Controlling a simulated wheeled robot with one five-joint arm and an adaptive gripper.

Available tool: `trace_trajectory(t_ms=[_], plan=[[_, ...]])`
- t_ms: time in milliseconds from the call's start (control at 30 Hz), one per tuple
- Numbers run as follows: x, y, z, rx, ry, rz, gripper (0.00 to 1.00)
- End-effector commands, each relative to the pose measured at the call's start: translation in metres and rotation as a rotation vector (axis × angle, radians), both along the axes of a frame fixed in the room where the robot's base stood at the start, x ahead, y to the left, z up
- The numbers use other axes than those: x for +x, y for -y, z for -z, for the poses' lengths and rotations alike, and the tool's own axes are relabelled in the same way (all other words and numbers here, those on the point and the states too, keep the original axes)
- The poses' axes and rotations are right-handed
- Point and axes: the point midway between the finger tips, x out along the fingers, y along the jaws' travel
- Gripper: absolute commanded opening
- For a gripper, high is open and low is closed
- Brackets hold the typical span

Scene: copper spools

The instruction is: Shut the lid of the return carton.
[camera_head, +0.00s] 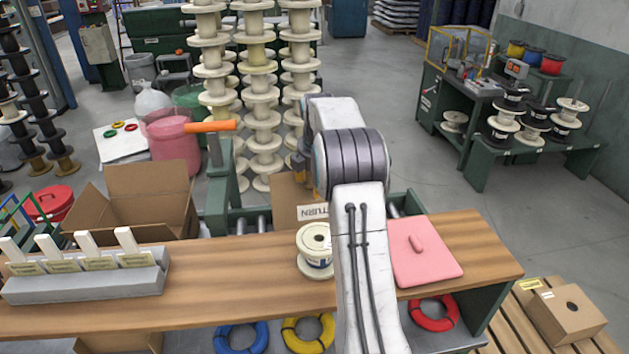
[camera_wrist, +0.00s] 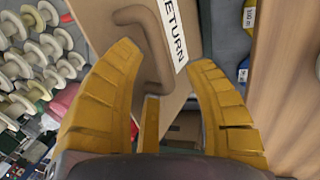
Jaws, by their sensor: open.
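The return carton's brown panel with a white RETURN label (camera_wrist: 174,32) fills the top middle of the wrist view. A brown bent handle (camera_wrist: 158,48) stands out from this panel. The panel looks like the lid standing raised, with a dark gap (camera_wrist: 187,124) below it; how far it is open I cannot tell. In the head view the brown panel (camera_head: 288,190) shows behind the workbench, partly covered by my arm. My gripper (camera_wrist: 166,62) is open, its yellow fingers on either side of the handle; contact is not clear. In the head view it is mostly hidden behind my arm.
Tall spool stacks (camera_head: 260,85) rise behind.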

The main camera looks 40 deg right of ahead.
Motion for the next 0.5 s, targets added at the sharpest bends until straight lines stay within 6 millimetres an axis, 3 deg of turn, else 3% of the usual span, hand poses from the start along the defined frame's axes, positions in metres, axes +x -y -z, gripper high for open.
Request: trace_trajectory(t_ms=[100,500], plan=[[0.0,0.0,0.0001,0.0,0.0,0.0,0.49],[-0.0001,0.0001,0.0,0.0,0.0,0.0,0.13]])
